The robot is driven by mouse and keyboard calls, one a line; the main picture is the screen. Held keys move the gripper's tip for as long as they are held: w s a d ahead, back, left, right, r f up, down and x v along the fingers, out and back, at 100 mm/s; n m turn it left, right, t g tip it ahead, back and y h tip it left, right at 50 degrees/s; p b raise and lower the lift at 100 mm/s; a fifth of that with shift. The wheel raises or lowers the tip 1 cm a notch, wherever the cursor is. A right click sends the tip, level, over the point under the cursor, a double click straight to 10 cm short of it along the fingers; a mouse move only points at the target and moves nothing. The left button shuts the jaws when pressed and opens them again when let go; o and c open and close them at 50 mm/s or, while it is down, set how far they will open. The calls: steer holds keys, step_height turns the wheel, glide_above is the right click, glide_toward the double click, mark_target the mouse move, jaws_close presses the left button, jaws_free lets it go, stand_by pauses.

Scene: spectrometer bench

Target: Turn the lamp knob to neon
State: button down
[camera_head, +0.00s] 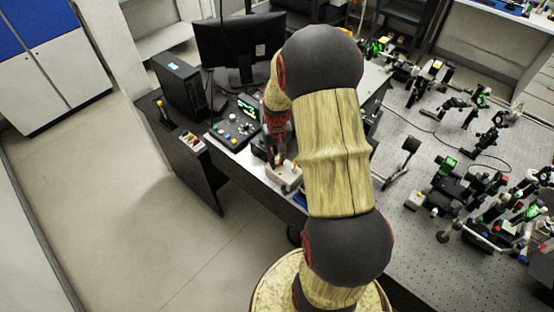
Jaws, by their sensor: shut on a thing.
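My gripper (275,158) is small and partly covered by my own arm in the head view. It points down at a small white box (287,179) at the front edge of the bench. Its fingers are shut at the top of this box, on what seems to be the lamp knob. The knob is hidden by the fingers, so its setting and markings cannot be read. A small yellowish part shows on the box just right of the fingers.
A dark control panel (236,124) with a green display and coloured knobs lies left of my gripper. A monitor (238,45) and a black computer case (180,84) stand behind. A perforated optics table (410,235) with several mounts fills the right. Floor at front left is clear.

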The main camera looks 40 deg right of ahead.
mark_target(277, 162)
steer(key=c, duration=1.7)
jaws_free()
steer(key=shift+c, duration=0.2)
step_height(277, 162, up, 12)
steer(key=s+a+r+n+t+b, duration=0.2)
steer(key=s+a+r, duration=0.1)
steer(key=a, duration=0.6)
steer(key=s+a+r+n+t+b, duration=0.1)
steer(key=s+a+r+n+b, duration=0.1)
steer(key=s+a, duration=0.4)
steer(key=s+a+r+n+t+b, duration=0.2)
steer(key=s+a+r, duration=0.3)
steer(key=a, duration=0.7)
steer(key=shift+s+t+b, duration=0.25)
steer(key=shift+t+b, duration=0.05)
steer(key=shift+b, duration=0.3)
